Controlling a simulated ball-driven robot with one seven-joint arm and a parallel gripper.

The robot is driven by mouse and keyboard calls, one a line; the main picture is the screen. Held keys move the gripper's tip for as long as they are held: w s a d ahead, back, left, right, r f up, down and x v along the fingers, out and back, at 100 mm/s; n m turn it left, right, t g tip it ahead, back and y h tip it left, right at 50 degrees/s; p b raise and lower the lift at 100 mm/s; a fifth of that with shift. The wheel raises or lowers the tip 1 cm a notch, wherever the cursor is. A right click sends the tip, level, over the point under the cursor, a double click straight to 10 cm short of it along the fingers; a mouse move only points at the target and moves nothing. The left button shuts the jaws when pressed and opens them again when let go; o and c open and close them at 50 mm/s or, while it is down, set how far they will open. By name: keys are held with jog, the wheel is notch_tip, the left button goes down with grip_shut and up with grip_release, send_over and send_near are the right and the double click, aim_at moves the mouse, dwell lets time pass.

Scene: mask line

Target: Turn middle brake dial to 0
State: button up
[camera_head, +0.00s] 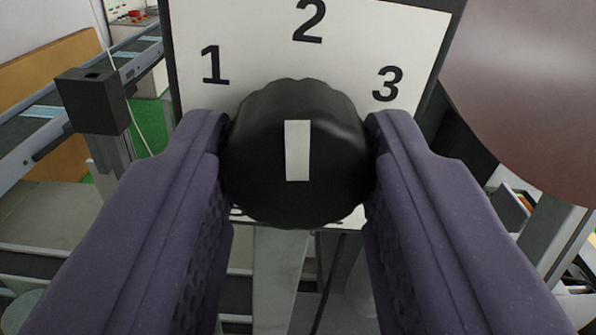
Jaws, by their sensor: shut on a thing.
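A black round dial (262,178) with a scalloped edge fills the middle of the view. Its white pointer mark (297,150) stands nearly vertical, with its upper end toward the number 2. The white dial plate (258,55) behind it shows 1 at upper left, 2 at top and 3 at right. The plate's lower part is mostly hidden by the dial and my fingers, and no 0 can be read. My gripper (298,165) has its two purple fingers shut on the dial, one on its left side and one on its right.
A large brownish-pink rounded body (530,90) fills the upper right, close to the right finger. A black box on a post (93,102) and a metal rail (35,135) stand at the left. A grey post (280,275) runs down below the dial.

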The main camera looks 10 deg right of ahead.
jog(key=n+b, duration=0.1)
jog(key=n, duration=1)
jog(key=shift+n, duration=0.3)
jog(key=n+p, duration=0.1)
jog(key=n, duration=0.4)
jog(key=shift+r, duration=0.1)
jog(key=n+p, duration=0.2)
jog(key=n, duration=0.3)
jog(key=shift+n, duration=0.4)
jog(key=o, duration=1.1)
jog(key=shift+c, duration=0.2)
jog(key=shift+s, duration=0.1)
